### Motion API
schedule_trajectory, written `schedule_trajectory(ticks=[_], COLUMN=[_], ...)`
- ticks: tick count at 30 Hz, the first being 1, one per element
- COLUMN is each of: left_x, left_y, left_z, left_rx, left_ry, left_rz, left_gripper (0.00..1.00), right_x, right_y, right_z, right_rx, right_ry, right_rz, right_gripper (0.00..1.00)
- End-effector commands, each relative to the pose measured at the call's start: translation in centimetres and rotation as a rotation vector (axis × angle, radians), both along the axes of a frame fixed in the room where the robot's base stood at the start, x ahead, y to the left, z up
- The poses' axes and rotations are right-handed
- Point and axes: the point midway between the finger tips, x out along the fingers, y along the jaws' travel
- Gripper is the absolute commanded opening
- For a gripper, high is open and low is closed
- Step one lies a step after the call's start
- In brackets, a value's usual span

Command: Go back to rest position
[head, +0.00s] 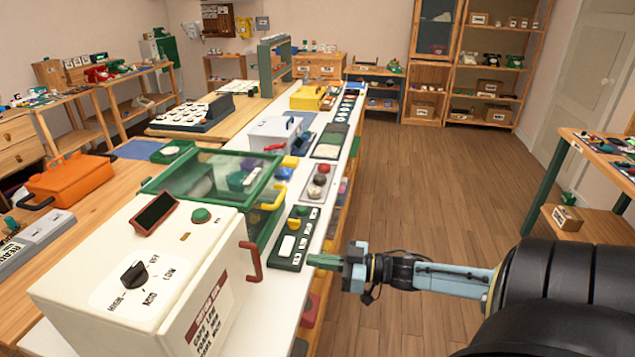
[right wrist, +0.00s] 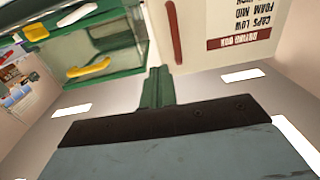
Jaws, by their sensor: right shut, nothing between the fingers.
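My right gripper (head: 326,262) reaches in from the right in the head view, with its green fingers pointing left at the edge of the white counter strip. Its fingers are shut and empty, and they show pressed together in the right wrist view (right wrist: 157,88). It is close to a dark green button panel (head: 290,240) and to the right of a white drying box (head: 150,270) with a dial. The drying box also shows upside down in the right wrist view (right wrist: 220,25). My left gripper is not in view.
A green glass-lidded case (head: 215,178) with a yellow handle stands behind the drying box. An orange case (head: 70,180) lies on the wooden bench at left. The wooden floor (head: 420,190) is clear at centre right. A side table (head: 590,160) stands at far right.

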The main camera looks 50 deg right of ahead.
Motion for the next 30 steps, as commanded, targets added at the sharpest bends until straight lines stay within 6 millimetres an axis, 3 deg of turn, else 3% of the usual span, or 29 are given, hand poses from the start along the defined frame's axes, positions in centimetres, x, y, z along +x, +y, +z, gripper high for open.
schedule_trajectory(ticks=[10, 14, 17, 22, 26, 30], left_x=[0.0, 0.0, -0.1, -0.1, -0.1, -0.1], left_y=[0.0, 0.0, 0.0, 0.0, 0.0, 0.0], left_z=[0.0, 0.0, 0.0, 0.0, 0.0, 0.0], left_rx=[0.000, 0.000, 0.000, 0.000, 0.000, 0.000], left_ry=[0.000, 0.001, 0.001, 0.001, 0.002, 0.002], left_rz=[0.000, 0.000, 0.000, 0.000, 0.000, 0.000], left_gripper=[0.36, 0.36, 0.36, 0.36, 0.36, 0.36], right_x=[-0.3, -0.7, -1.9, -6.8, -12.3, -19.1], right_y=[-0.2, -1.4, -2.9, -3.7, -1.7, 2.6], right_z=[-0.3, -3.4, -9.0, -21.0, -29.2, -36.4], right_rx=[-0.002, -0.026, -0.075, -0.196, -0.285, -0.375], right_ry=[0.003, 0.050, 0.143, 0.394, 0.615, 0.858], right_rz=[-0.006, -0.091, -0.222, -0.426, -0.502, -0.509], right_gripper=[0.00, 0.00, 0.00, 0.00, 0.00, 0.00])
